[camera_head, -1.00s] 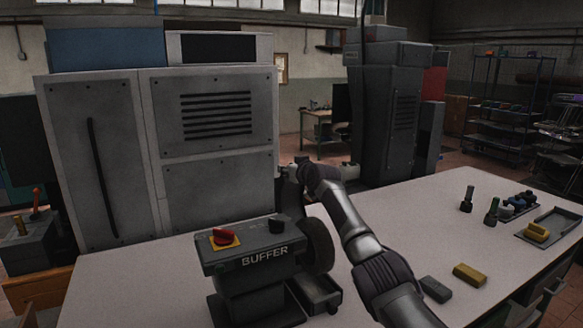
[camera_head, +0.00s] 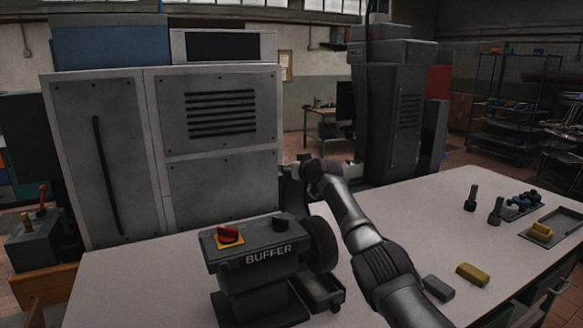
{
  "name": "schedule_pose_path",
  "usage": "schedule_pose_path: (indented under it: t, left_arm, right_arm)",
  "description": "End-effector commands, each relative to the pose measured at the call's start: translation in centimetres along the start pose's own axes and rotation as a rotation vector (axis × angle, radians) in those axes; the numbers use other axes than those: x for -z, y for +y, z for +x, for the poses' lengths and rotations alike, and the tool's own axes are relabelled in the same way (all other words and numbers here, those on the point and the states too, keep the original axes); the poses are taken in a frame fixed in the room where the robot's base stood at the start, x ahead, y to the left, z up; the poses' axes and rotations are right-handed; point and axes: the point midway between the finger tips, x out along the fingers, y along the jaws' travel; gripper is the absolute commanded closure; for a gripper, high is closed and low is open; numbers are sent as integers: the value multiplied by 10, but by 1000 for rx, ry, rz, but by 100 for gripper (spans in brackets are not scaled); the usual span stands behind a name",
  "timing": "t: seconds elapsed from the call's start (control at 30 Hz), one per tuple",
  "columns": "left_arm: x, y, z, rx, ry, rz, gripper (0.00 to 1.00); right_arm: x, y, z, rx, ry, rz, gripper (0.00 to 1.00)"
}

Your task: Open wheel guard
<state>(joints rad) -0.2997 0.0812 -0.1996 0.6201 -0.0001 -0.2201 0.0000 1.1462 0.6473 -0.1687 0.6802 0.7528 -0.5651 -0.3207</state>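The buffer machine (camera_head: 255,262) stands on the light table, with a red knob (camera_head: 229,234) on a yellow plate and a black knob (camera_head: 280,222) on top. Its dark round wheel (camera_head: 321,244) is on its right side. I cannot clearly make out a separate wheel guard. My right arm reaches in from the lower right, above and behind the wheel. My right gripper (camera_head: 293,186) is small and dark, partly hidden by its own wrist, and its fingers cannot be told apart. My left gripper is not in view.
A big grey cabinet (camera_head: 220,150) stands behind the buffer, and a dark machine (camera_head: 390,120) stands at the back. A grey block (camera_head: 437,288), a yellow block (camera_head: 472,274) and a tray (camera_head: 552,232) lie to the right. The table's middle right is clear.

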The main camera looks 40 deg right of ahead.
Motion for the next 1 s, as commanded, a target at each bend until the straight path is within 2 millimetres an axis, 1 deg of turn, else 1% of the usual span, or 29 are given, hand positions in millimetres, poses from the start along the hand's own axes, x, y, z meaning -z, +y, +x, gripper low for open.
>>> schedule_pose_path:
  t: [0.03, 0.3, 0.47, 0.67, 1.0]
  left_arm:
    - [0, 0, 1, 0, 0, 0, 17]
    - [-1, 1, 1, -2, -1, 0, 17]
    - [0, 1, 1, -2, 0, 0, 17]
    - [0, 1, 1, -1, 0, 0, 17]
    - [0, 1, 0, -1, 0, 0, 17]
  right_arm:
    - [-13, -2, 3, 3, -25, -4, 42]
    - [-13, -2, 2, 2, -25, -4, 42]
    - [-12, 0, -6, 2, -21, -4, 42]
    - [-10, 0, -30, 0, -16, -6, 42]
    - [-3, 0, -86, -1, -5, -6, 42]
